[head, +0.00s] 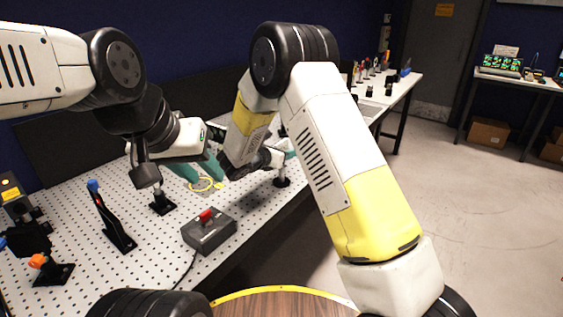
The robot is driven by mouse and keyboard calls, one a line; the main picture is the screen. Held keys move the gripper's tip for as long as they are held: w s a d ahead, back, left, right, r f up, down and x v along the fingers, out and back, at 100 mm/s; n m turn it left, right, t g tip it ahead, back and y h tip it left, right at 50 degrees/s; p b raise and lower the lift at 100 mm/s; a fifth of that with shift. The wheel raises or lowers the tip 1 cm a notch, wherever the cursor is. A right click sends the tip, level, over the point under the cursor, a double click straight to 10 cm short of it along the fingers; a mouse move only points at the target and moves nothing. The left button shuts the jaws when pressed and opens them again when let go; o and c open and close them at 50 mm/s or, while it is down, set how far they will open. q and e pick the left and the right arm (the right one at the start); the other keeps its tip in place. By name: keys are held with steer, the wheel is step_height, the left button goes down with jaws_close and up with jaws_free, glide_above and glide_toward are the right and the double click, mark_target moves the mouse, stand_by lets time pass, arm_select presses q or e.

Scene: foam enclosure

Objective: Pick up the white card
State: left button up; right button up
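I cannot make out the white card for certain; my arms hide part of the perforated white bench (75,235). My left gripper (205,174) hangs over the bench from the upper left. Its two teal fingers point down and seem spread apart, with nothing visible between them, above a yellow ring (204,184) on the bench.
A dark grey box with a red switch (209,231) stands on the bench. Black stands with a blue tip (110,215) and an orange knob (50,269) are at the left. A round wooden table (285,304) is in front.

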jaws_close()
stand_by(1.4)
